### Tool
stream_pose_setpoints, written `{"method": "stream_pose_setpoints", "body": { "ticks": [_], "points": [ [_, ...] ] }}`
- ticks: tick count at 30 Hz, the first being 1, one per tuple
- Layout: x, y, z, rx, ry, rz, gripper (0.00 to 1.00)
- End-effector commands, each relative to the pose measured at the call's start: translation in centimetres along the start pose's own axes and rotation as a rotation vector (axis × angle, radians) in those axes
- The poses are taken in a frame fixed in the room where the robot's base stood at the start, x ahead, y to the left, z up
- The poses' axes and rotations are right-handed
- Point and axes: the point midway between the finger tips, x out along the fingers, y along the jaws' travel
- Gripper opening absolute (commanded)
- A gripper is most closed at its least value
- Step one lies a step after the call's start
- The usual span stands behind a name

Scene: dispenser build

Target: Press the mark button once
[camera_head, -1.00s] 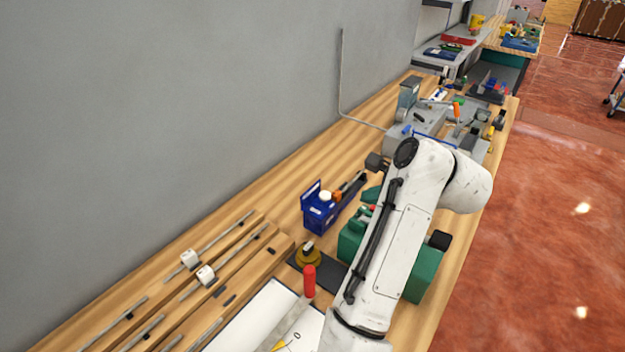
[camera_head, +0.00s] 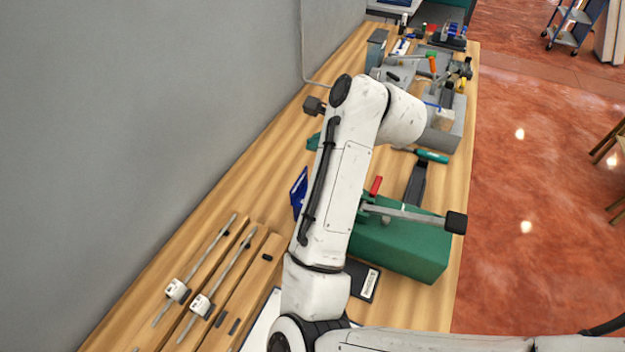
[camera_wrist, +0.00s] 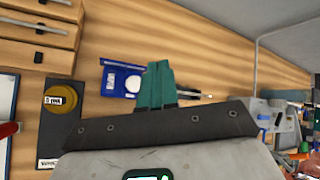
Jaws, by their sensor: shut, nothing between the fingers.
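No button that I can surely name the mark button shows. A brass round knob (camera_wrist: 60,98) with a small white label, too small to read surely, sits on a black plate (camera_wrist: 47,140) at the left of the wrist view. The plate also shows in the head view (camera_head: 368,290), where my arm hides the knob. My gripper (camera_wrist: 157,70) has teal fingers, shut together and empty, in front of the bench. In the head view only a teal bit of it (camera_head: 313,142) shows beside my arm. It appears apart from the knob.
A blue box (camera_wrist: 112,67) with a white round part stands beside my fingertips; my arm partly hides it in the head view (camera_head: 299,190). A green block (camera_head: 405,245) with a black-knobbed lever (camera_head: 456,222) stands right of my arm. Wooden rails (camera_head: 215,290) lie at left.

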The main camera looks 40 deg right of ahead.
Motion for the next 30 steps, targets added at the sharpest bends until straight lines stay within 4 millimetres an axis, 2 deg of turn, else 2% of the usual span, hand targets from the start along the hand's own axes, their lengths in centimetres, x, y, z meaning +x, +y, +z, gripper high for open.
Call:
{"method": "stream_pose_setpoints", "body": {
  "ticks": [8, 22, 30],
  "points": [
    [1.2, 0.9, -0.9, 0.000, 0.000, 0.001, 0.00],
    [5.4, 3.9, -3.9, 0.000, 0.000, 0.002, 0.00],
    [6.2, 4.5, -4.5, 0.000, 0.000, 0.000, 0.00]
  ]
}}
